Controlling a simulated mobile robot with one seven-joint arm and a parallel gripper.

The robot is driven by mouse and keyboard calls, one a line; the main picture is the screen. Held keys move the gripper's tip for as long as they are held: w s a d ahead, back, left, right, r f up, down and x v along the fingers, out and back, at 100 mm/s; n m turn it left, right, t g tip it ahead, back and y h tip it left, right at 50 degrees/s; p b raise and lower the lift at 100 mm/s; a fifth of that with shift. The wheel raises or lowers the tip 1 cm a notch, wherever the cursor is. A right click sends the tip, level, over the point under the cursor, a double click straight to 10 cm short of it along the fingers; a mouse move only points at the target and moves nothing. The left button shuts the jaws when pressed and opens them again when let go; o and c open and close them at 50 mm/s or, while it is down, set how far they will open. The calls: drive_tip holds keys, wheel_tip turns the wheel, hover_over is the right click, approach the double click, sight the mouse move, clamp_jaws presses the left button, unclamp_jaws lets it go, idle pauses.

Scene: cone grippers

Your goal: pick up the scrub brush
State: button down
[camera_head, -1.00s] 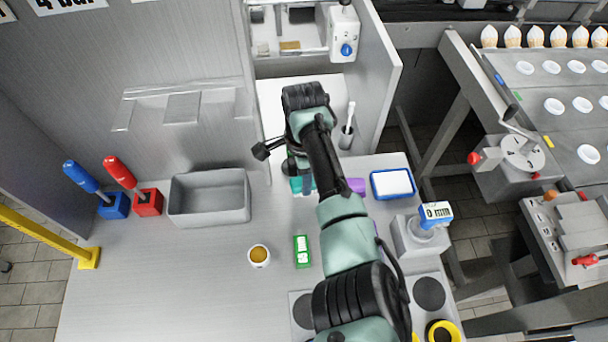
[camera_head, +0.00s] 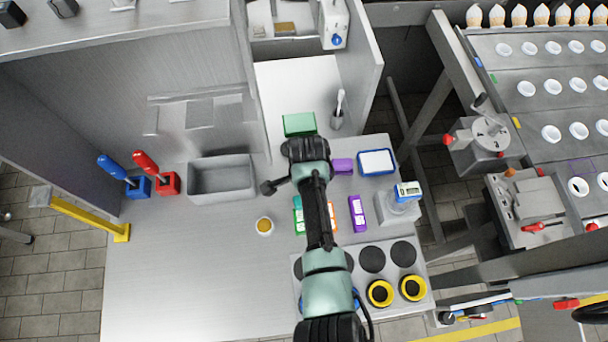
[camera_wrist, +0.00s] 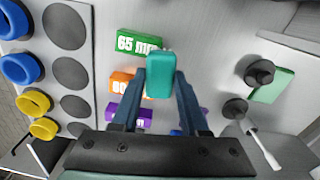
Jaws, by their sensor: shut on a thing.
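My gripper (camera_wrist: 161,88) is shut on a teal block-shaped thing in the wrist view, which appears to be the scrub brush (camera_wrist: 160,72). Its flat, rounded top shows between the fingertips; I cannot see bristles. In the head view my arm covers the fingers, and a small teal patch, likely the brush (camera_head: 293,198), shows left of the arm. The brush appears to be above the bench, over the row of coloured boxes.
Green (camera_wrist: 139,42), orange (camera_wrist: 122,83) and purple (camera_wrist: 128,113) boxes lie below. A white-handled tool (camera_head: 340,101) stands in a cup. A grey bin (camera_head: 222,180) and a blue-rimmed tray (camera_head: 377,161) flank my arm. The bench's left front is clear.

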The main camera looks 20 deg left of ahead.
drive_tip(key=s+d+p, duration=0.1)
drive_tip(key=s+p, duration=0.1)
drive_tip(key=s+d+p, duration=0.1)
drive_tip(key=s+p, duration=0.2)
drive_tip(key=s+d+p, duration=0.1)
drive_tip(key=s+p, duration=0.1)
drive_tip(key=s, duration=0.1)
drive_tip(key=shift+d+r+p, duration=0.15)
drive_tip(key=shift+r+p, duration=0.2)
drive_tip(key=shift+p, duration=0.05)
drive_tip(key=s+d, duration=0.5)
drive_tip(key=s, duration=0.7)
drive_tip(key=s+d, duration=0.5)
drive_tip(key=s, duration=0.7)
drive_tip(key=shift+f, duration=0.3)
drive_tip(key=c, duration=1.1)
unclamp_jaws()
clamp_jaws()
